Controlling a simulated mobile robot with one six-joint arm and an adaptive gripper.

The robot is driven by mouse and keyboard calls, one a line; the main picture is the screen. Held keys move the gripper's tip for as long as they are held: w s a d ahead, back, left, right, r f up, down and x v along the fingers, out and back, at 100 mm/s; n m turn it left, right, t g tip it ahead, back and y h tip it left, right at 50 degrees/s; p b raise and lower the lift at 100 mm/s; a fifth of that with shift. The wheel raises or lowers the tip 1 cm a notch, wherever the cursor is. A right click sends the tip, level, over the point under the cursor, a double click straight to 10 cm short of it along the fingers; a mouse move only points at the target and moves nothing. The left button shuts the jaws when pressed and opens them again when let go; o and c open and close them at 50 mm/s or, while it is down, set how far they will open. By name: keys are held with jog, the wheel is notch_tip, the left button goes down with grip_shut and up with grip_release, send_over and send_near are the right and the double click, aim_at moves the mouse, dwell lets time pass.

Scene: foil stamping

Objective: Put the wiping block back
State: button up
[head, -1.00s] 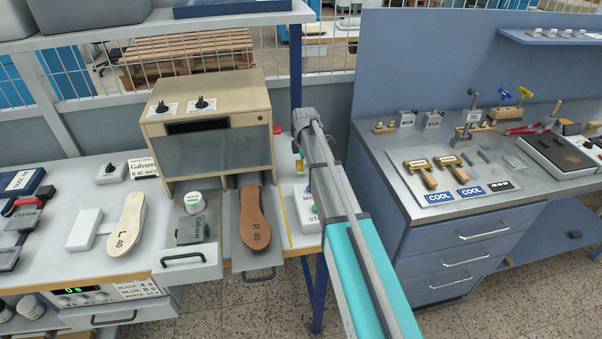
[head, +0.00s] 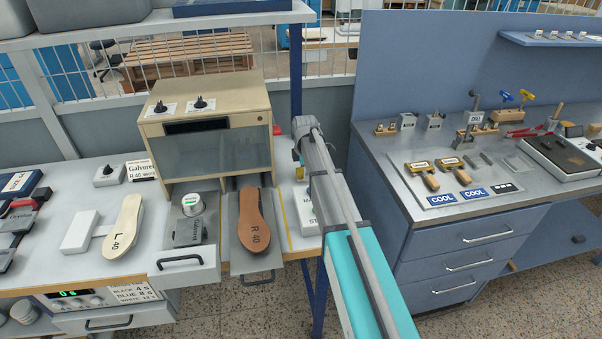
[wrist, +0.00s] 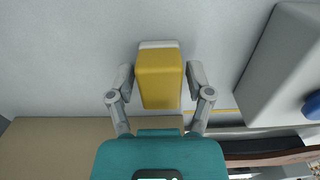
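The wiping block, a yellow block with a white strip along one end, is in the middle of the wrist view (wrist: 159,78). It is over the pale bench top. In the head view only a small yellow patch shows beside my arm, at the right end of the left bench. My gripper (wrist: 161,76) has one finger on each side of the block. Narrow gaps seem to show between the fingers and the block, so it looks open around it. In the head view my gripper is hidden behind the arm.
A box with a blue button (wrist: 311,107) stands close on the right in the wrist view. The beige press cabinet (head: 210,130) is left of my arm, with a brown sole (head: 253,225) in front. The blue workbench (head: 450,222) with tools is at right.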

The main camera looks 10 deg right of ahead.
jog(key=shift+o, duration=0.2)
jog(key=shift+r, duration=0.2)
notch_tip(320, 180, up, 12)
jog(key=p, duration=1.2)
dwell(0.9)
jog(key=s+a+m, duration=0.1)
jog(key=s+m, duration=1.7)
jog(key=s, duration=1.1)
jog(key=shift+a, duration=0.25)
jog(key=shift+c, duration=0.3)
